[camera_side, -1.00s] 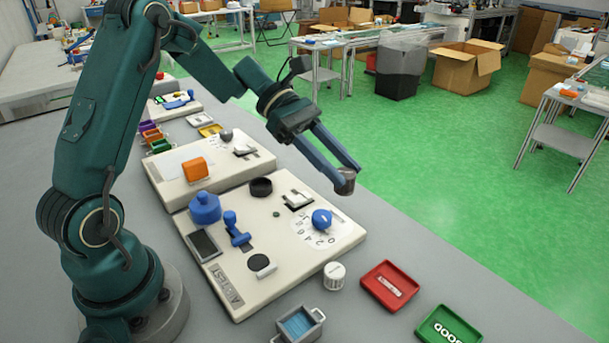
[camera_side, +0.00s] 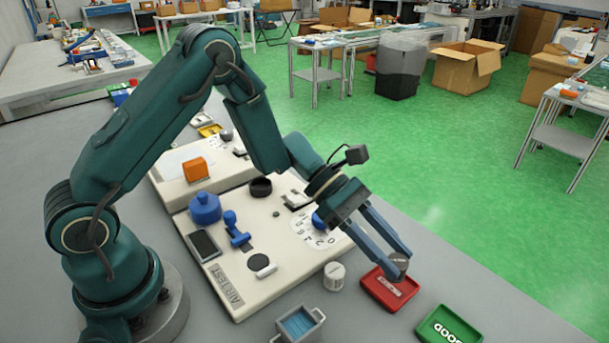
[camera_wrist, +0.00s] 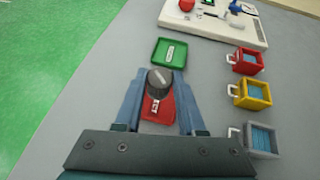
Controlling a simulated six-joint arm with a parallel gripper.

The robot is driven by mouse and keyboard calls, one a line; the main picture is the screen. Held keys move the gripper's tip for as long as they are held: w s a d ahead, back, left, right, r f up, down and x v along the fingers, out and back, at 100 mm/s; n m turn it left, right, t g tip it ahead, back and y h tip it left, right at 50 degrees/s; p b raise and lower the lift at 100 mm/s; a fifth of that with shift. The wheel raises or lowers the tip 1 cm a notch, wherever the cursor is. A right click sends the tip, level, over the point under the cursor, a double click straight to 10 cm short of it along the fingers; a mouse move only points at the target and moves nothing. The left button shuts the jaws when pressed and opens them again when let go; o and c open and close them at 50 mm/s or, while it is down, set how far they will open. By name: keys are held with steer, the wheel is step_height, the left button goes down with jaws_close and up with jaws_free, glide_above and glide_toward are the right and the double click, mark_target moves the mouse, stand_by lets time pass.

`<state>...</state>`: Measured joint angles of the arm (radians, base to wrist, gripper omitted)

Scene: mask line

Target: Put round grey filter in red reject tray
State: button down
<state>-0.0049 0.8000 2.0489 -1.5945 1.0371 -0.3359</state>
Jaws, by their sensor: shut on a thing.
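My gripper (camera_side: 400,263) is shut on the round grey filter (camera_side: 398,267), a short dark grey cylinder between the fingertips. In the side view it is over the right part of the red reject tray (camera_side: 372,289); how high above the tray floor is hard to tell. In the wrist view the filter (camera_wrist: 160,80) is between the blue fingers and covers part of the red tray (camera_wrist: 161,115). The tray's white label is partly hidden by the filter.
A green GOOD tray (camera_side: 449,328) lies beside the red tray. A white round container (camera_side: 335,276) and a grey bin with blue contents (camera_side: 299,323) stand nearby. The white AIR TEST board (camera_side: 225,287) lies behind. Red and yellow bins (camera_wrist: 251,93) show in the wrist view.

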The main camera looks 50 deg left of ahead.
steer(key=shift+f, duration=1.5)
steer(key=shift+f, duration=0.1)
steer(key=c, duration=0.5)
jaws_free()
